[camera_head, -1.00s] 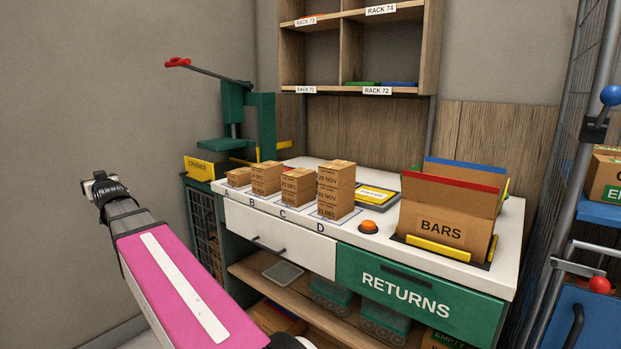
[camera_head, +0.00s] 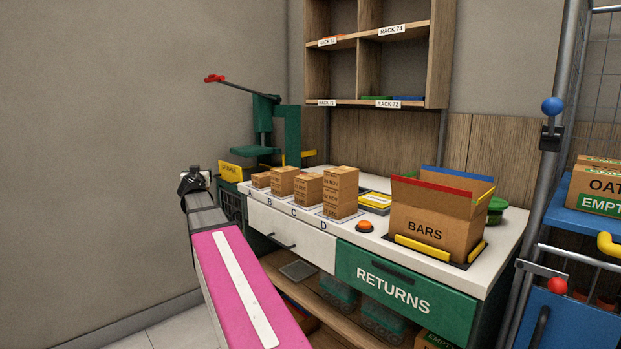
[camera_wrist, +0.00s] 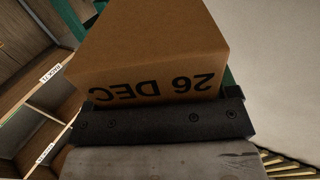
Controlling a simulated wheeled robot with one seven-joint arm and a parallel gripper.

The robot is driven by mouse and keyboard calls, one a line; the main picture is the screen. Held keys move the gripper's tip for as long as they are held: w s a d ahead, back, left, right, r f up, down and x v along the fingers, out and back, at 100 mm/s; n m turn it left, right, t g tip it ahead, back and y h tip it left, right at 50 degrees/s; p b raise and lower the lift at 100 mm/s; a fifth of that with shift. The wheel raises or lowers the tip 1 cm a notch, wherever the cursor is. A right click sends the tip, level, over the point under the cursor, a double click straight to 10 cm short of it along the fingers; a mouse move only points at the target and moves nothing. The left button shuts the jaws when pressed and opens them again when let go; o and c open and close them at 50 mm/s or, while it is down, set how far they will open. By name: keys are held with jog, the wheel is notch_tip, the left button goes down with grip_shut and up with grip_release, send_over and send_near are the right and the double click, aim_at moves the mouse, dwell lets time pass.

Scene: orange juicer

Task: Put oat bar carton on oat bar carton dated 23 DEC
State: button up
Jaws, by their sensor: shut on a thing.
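My gripper (camera_wrist: 160,118) is shut on an oat bar carton (camera_wrist: 150,45), a brown box whose print reads 26 DEC upside down in the wrist view. In the head view my gripper (camera_head: 194,180) is left of the bench, in front of the wall, and the held carton cannot be made out. Brown cartons stand on the bench: a low one at A (camera_head: 261,180), and taller stacks at B (camera_head: 282,181), C (camera_head: 307,188) and D (camera_head: 340,192). D is the tallest. Their dates are too small to read for certain; 23 DEC cannot be picked out.
The white bench top (camera_head: 492,232) also holds an orange button (camera_head: 365,226), a yellow-edged panel (camera_head: 375,202) and an open BARS box (camera_head: 430,222). A green press (camera_head: 287,132) with a long lever stands behind the left end. A rack (camera_head: 440,58) hangs above.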

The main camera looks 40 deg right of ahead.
jog(key=s+d+r+m+g+h, duration=0.4)
jog(key=d+r+g, duration=0.1)
jog(key=d, duration=0.3)
jog(key=s+d+r+m+g+h, duration=0.3)
jog(key=s+d+r+m+g, duration=0.15)
jog(key=d, duration=0.45)
jog(key=s+d+r+m+g+h, duration=0.3)
jog(key=d+r+m+g+h, duration=0.15)
jog(key=d, duration=0.35)
jog(key=shift+n+g+y, duration=0.4)
jog(key=shift+y, duration=0.05)
jog(key=s+d+f, duration=0.2)
jog(key=d, duration=0.1)
jog(key=s+d+f, duration=0.2)
jog(key=d, duration=0.1)
jog(key=s+d+f, duration=0.2)
jog(key=d+f, duration=0.1)
jog(key=d, duration=0.1)
jog(key=shift+d, duration=0.1)
jog(key=shift+w+f, duration=0.1)
jog(key=shift+f, duration=1.8)
jog(key=o, duration=0.9)
jog(key=shift+f, duration=0.1)
jog(key=a, duration=0.8)
jog(key=s+a, duration=0.1)
jog(key=a, duration=0.3)
